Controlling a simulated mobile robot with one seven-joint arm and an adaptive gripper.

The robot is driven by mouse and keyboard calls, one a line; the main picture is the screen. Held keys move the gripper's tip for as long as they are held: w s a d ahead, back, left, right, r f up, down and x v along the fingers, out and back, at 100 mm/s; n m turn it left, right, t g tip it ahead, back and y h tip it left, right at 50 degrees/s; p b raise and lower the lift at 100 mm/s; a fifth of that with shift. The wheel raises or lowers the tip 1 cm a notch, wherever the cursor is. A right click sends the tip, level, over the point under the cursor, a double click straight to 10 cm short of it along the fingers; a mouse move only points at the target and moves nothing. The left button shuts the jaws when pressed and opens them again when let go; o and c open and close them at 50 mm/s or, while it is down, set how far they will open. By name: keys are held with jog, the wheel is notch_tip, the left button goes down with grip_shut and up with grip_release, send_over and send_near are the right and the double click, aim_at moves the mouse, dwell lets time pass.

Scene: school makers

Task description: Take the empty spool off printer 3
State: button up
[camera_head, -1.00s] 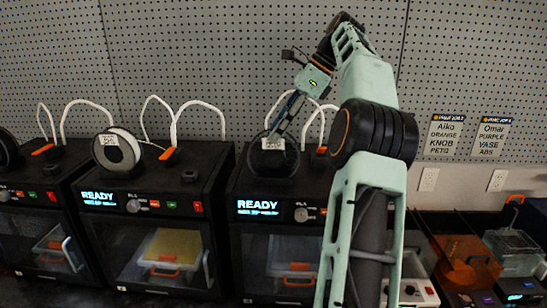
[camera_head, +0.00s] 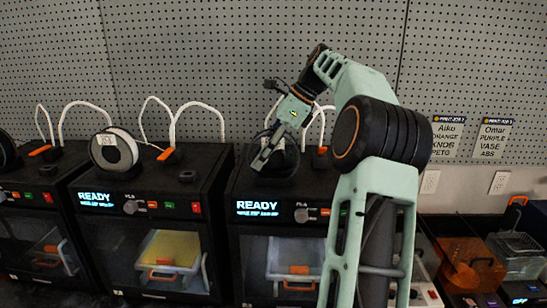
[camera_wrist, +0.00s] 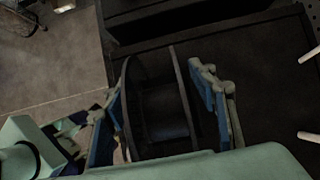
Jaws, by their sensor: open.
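The empty black spool (camera_head: 285,166) stands on top of the third printer (camera_head: 245,186), partly hidden behind my gripper (camera_head: 264,157). In the wrist view the spool (camera_wrist: 162,112) shows its two flanges and a bare dark hub. My gripper (camera_wrist: 158,85) is open, with one blue-padded finger on each side of the spool. A small gap shows at the right finger; at the left finger I cannot tell whether it touches.
A spool of white filament (camera_head: 117,150) stands on the printer to the left. White looped tubes (camera_head: 198,105) rise behind the printers. A pegboard wall (camera_head: 230,50) is close behind. An orange box (camera_head: 465,262) sits on the right.

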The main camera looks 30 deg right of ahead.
jog(key=c, duration=1.2)
jog(key=shift+c, duration=0.3)
jog(key=shift+r, duration=0.2)
